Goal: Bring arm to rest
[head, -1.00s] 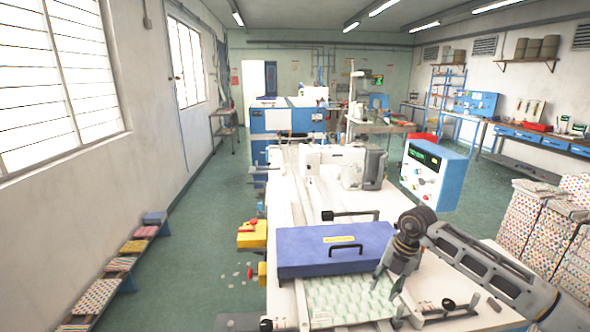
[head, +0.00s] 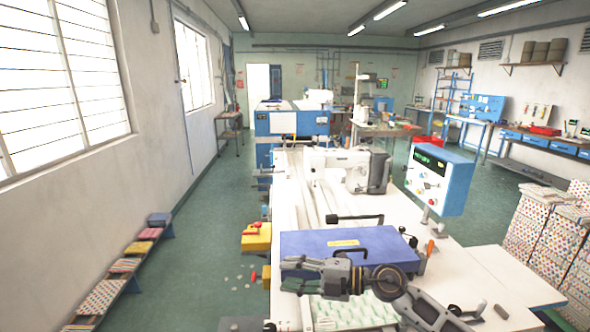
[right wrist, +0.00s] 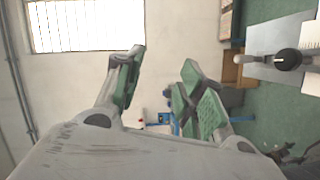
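My right gripper (head: 292,275) is in front of the blue box-like cover (head: 320,242) on the white sewing machine table, with its fingers pointing left. It partly hides the cover's front and handle. In the right wrist view its two green-padded fingers (right wrist: 163,64) stand apart with nothing between them. The green-and-white patterned fabric (head: 330,314) lies below the gripper and is partly hidden by the arm. My left gripper is not in view.
A blue control box (head: 440,178) stands on the table's right. A white sewing head (head: 337,160) is farther back. A yellow part (head: 257,236) juts out at the left edge. Stacked patterned fabric (head: 545,230) stands at right. The left aisle floor is mostly clear.

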